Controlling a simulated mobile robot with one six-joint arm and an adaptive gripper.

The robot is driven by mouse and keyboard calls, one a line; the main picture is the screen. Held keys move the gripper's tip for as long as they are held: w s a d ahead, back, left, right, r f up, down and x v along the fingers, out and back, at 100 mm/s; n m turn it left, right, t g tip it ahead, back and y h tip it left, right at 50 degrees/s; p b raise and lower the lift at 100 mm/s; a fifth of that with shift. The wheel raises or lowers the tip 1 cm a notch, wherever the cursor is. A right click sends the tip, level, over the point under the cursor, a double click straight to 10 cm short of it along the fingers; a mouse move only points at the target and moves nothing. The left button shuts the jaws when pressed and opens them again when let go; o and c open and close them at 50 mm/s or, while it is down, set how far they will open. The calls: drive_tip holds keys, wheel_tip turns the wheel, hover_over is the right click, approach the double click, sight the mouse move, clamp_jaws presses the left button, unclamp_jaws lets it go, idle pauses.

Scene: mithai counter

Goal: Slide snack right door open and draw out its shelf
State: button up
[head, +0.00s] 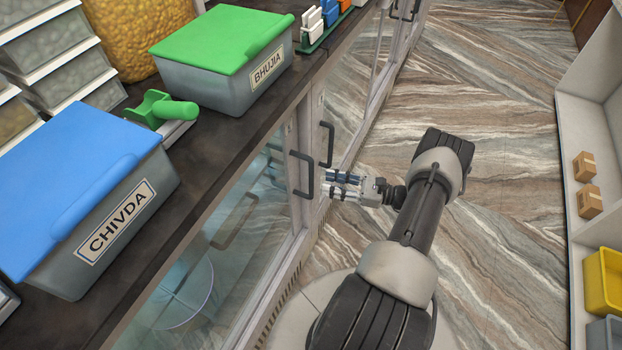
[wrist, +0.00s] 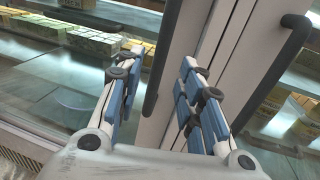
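Glass-fronted doors line the counter's front. The nearer glass door (head: 262,190) has a dark upright handle (head: 311,174) by its frame, and a second dark handle (head: 327,143) is just beyond it. All visible door panels look closed. My gripper (head: 335,183) is at handle height, close to the nearer handle. In the wrist view my gripper (wrist: 158,95) has its fingers spread, with the left handle (wrist: 161,55) showing between them; contact cannot be told. The right handle (wrist: 281,72) is outside the right finger. Shelves (wrist: 75,22) with packed goods show behind the glass.
On the counter top (head: 215,150) stand a blue-lidded CHIVDA box (head: 85,190), a green scoop (head: 160,109) and a green-lidded BHUJIA box (head: 220,60). A white shelf unit (head: 570,150) with cartons and a yellow bin (head: 604,280) stands right. The floor between is clear.

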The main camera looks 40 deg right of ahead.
sight(311, 179)
drive_tip(key=x, duration=0.7)
drive_tip(key=shift+b, duration=0.3)
drive_tip(key=shift+c, duration=0.5)
clamp_jaws()
